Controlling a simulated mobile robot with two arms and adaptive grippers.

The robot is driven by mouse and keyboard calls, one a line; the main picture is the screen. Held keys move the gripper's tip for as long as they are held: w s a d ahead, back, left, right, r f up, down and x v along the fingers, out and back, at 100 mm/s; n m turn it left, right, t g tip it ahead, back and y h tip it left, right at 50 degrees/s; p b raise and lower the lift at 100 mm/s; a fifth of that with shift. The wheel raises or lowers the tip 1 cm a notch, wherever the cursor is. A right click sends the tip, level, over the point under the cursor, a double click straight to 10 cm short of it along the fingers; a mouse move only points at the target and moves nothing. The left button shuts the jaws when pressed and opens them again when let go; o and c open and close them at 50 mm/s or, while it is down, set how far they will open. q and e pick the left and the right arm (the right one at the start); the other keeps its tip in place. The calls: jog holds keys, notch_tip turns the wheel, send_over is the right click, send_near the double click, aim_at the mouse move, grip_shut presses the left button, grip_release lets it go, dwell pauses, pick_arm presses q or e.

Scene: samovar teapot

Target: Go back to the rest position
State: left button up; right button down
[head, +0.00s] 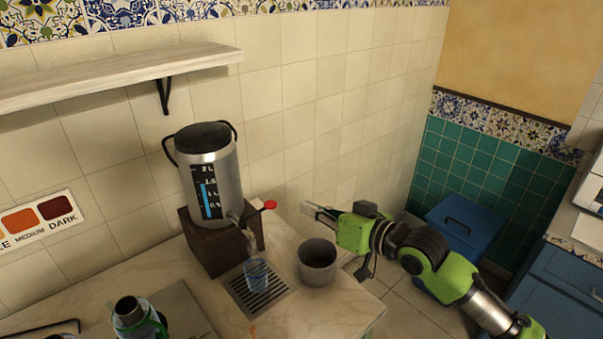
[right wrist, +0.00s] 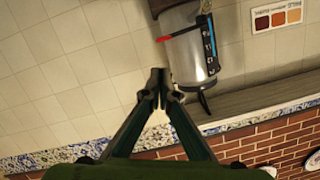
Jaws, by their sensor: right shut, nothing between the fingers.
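My right gripper (head: 308,209) is in the air to the right of the samovar and its red-tipped tap lever (head: 269,205). In the right wrist view its two fingers (right wrist: 160,76) meet at the tips, with nothing between them. The steel samovar (head: 208,165) stands on a dark wooden block (head: 222,246); it also shows in the right wrist view (right wrist: 188,50). A clear glass (head: 256,273) stands on the drip grate under the tap. My left gripper is not in view.
A grey bucket-like cup (head: 317,262) stands near the counter's right edge, below my right gripper. A teapot-like vessel with a green handle (head: 136,316) is at the front left. A wooden shelf (head: 120,76) juts from the wall. A blue bin (head: 462,228) stands beyond the counter.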

jog(key=s+d+f+g+h, duration=0.1)
jog(key=s+f+g+h, duration=0.25)
jog(key=s+f, duration=1.15)
jog(key=s+d+f+m+g+h, duration=0.1)
jog(key=s+d+f+g+h, duration=0.1)
jog(key=s+d+f, duration=0.3)
jog(key=s+d+f+g+h, duration=0.1)
jog(key=s+d+f+h, duration=0.15)
jog(key=s, duration=0.55)
jog(key=s+d+f+m+g+h, duration=0.1)
jog(key=s+d+f+g, duration=0.15)
jog(key=s+d, duration=0.3)
notch_tip(320, 180, down, 27)
jog(key=s, duration=0.3)
jog(key=s+d+f+g+b, duration=0.1)
jog(key=s+d+f, duration=0.1)
jog(key=s+f, duration=1.5)
jog(key=shift+s+d+f+g+h+b, duration=0.2)
jog(key=shift+d+f+g+h+b, duration=0.1)
jog(key=shift+g+h, duration=0.1)
